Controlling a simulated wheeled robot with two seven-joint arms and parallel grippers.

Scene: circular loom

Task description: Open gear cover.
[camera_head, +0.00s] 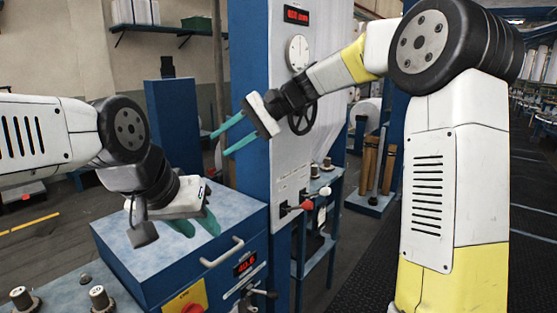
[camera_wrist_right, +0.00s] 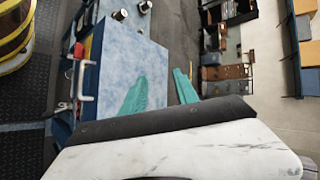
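The gear cover appears to be the lid of the blue box (camera_head: 125,262), with a mottled pale-blue top and a light bar handle (camera_head: 222,252) on its front; it looks closed. In the right wrist view the box top (camera_wrist_right: 125,60) and handle (camera_wrist_right: 83,80) also show. My left gripper (camera_head: 197,228) is over the box top, behind the handle, its green fingers apart and empty; whether they touch the top is unclear. My right gripper (camera_head: 226,136) is higher, in front of the blue column, its green fingers apart and empty. Its fingers also show in the right wrist view (camera_wrist_right: 160,92).
The blue column (camera_head: 249,70) carries a red display, a dial (camera_head: 298,52) and a black handwheel (camera_head: 302,118). A red-and-yellow switch (camera_head: 190,302) and a small display (camera_head: 245,263) are on the box front. Metal knobs (camera_head: 100,297) stand at lower left. Red and white levers (camera_head: 304,206) project right of the box.

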